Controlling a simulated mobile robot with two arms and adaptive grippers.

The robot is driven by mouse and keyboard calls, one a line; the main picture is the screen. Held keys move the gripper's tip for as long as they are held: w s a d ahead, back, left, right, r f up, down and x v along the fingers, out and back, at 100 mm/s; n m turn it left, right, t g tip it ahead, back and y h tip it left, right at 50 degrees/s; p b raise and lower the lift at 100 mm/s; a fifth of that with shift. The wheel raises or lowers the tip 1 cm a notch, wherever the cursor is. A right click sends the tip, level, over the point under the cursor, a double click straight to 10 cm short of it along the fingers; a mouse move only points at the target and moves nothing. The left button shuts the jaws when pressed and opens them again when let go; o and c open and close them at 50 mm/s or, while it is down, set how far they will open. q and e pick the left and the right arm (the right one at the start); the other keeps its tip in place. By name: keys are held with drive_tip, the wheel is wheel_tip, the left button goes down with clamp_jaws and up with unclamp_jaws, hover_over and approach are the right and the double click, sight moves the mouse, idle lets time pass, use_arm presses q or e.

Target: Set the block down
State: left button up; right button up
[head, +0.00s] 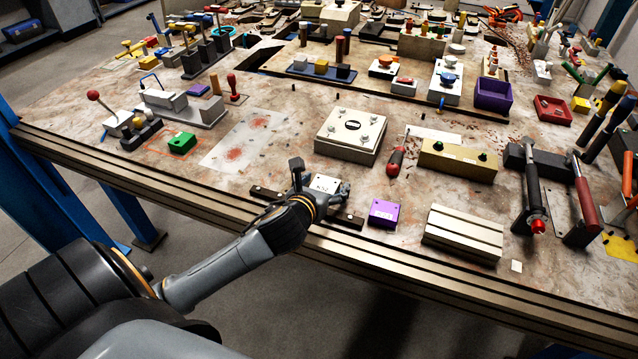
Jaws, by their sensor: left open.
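A small white block (325,183) with dark lettering on top sits near the table's front edge, on or just behind a dark strip (347,216). My left gripper (320,184) reaches over the front edge with its fingers apart on either side of the white block. The gripper hides the block's lower part, so I cannot tell whether a finger touches it. A purple block (383,213) with a pale label stands just to the right. A green block (182,143) sits inside a red outline at the left. My right gripper is not in view.
A white plate with corner knobs (350,135) stands behind the gripper.

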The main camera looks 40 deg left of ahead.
use_arm(q)
drive_tip(key=v, duration=1.2)
drive_tip(key=shift+f, duration=0.1)
